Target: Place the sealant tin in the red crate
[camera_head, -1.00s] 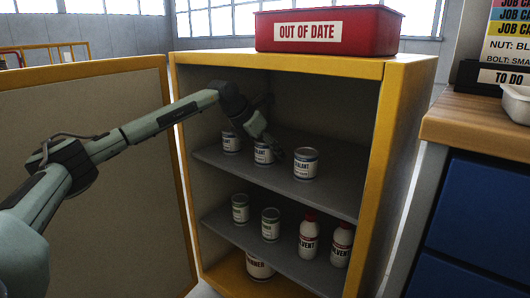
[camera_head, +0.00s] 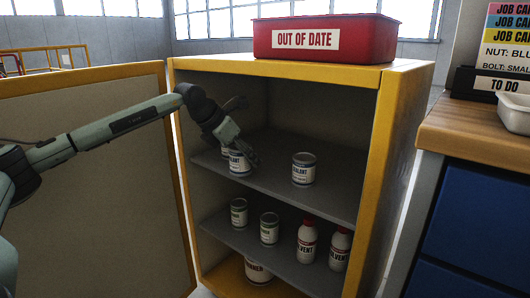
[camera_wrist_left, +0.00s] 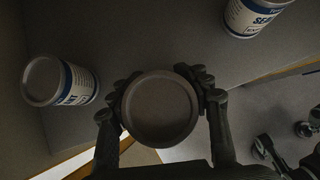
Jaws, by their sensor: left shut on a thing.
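My left gripper (camera_head: 241,150) is inside the open yellow cabinet, shut on a sealant tin (camera_head: 236,164) with a white and blue label, near the front of the upper shelf. The wrist view shows the held tin's round grey lid (camera_wrist_left: 160,112) between both fingers (camera_wrist_left: 160,90). I cannot tell how far the tin is above the shelf. A second sealant tin (camera_head: 304,169) stands to the right. Another tin (camera_wrist_left: 62,82) shows left of the gripper in the wrist view, mostly hidden in the head view. The red crate (camera_head: 340,41), marked OUT OF DATE, sits on top of the cabinet.
The cabinet's yellow right side (camera_head: 393,150) and its open door (camera_head: 95,185) flank the arm. The lower shelf holds small tins (camera_head: 269,229) and solvent bottles (camera_head: 307,242). A wooden-topped blue bench (camera_head: 470,130) stands at the right.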

